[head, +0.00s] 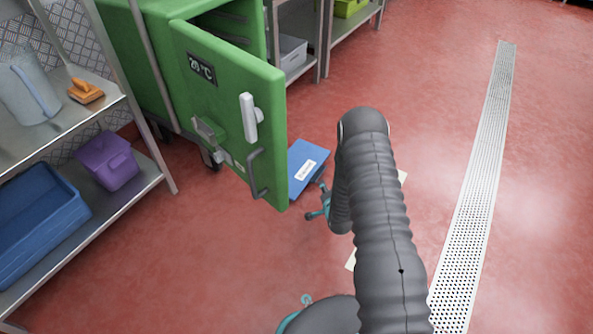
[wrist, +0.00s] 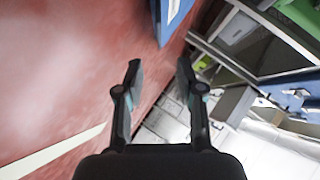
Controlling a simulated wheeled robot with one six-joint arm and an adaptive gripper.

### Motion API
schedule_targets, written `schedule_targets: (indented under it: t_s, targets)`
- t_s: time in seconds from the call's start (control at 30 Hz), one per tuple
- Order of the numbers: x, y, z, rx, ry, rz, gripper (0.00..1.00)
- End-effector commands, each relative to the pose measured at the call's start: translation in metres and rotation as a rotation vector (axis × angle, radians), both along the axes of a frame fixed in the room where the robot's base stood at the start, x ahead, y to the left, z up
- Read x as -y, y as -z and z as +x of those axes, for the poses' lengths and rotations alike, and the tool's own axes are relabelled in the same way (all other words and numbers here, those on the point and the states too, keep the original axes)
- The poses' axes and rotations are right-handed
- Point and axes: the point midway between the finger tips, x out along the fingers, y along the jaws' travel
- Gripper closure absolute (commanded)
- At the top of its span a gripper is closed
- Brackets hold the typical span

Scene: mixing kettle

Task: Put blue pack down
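The blue pack (head: 308,169) with a white label shows in the head view just right of the open green door, which hides part of its left side. I cannot tell what it rests on. My gripper (head: 318,206) is close to the pack's lower right side, partly hidden by my arm. In the wrist view my gripper (wrist: 159,77) has its two fingers apart with nothing between them. A blue piece, probably the pack (wrist: 173,17), shows beyond the fingertips at the top edge, apart from them.
The green cabinet door (head: 228,105), marked 20 °C, stands open left of my arm. A metal shelf (head: 150,184) at left holds a blue tub (head: 35,222) and a purple container (head: 106,160). Red floor is clear around a drain grate (head: 480,175) at right.

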Motion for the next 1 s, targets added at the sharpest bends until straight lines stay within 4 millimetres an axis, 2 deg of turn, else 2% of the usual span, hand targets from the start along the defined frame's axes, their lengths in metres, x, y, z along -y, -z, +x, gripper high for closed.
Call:
schedule_targets:
  t_s: [0.17,0.5,0.63,0.87,1.0]
  targets:
    - [-0.001,0.016,0.001,0.011,0.007,0.02,0.62]
    - [-0.005,0.038,0.054,0.013,0.005,0.019,0.62]
    - [-0.005,0.044,0.068,0.011,0.005,0.018,0.62]
    - [-0.004,0.046,0.081,0.013,0.006,0.019,0.62]
    - [0.0,0.048,0.1,0.014,0.007,0.02,0.62]
